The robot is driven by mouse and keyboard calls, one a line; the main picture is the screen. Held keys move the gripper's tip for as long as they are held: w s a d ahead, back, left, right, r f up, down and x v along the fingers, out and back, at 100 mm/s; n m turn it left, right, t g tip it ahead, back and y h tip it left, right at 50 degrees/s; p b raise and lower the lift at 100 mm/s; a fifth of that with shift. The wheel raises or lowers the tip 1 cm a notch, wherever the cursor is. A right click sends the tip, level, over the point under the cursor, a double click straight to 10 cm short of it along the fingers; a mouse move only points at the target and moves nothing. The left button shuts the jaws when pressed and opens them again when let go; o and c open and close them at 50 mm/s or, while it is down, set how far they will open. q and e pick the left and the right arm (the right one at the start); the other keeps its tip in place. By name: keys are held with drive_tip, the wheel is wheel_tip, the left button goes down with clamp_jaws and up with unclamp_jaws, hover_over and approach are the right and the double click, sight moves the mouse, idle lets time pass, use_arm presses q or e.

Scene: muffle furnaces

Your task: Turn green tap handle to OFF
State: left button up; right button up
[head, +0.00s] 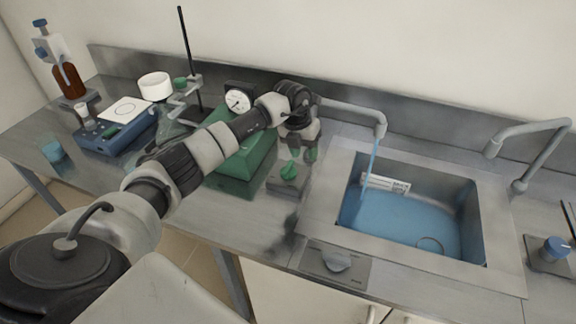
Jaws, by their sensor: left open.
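The green tap handle (289,171) stands on a small grey plate on the steel counter, left of the sink. My left arm reaches in from the left, and my left gripper (301,152) points down just behind and above the handle. It is open; its fingers are small and partly unclear, and I cannot tell whether they touch the handle. Water runs from the left spout (380,130) into the sink (310,225), which holds blue water. My right gripper is not in view.
A green box with a dial gauge (238,101) stands behind my left forearm. A grey knob (338,261) sits in front of the sink, a blue knob (553,248) at right. A second spout (522,150), blue hotplate (115,130) and brown bottle (69,82) are on the counter.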

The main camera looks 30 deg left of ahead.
use_arm(q)
wheel_tip(320, 180, up, 2)
drive_tip(key=g+y, duration=0.1)
drive_tip(key=y, duration=0.1)
hover_over(287, 169)
drive_tip(key=n, duration=0.1)
wheel_tip(287, 169, down, 9)
drive_tip(key=shift+s+f+p, duration=0.1)
drive_tip(key=shift+f+p, duration=0.1)
drive_tip(key=shift+p, duration=0.8)
drive_tip(key=shift+f, duration=0.6)
clamp_jaws()
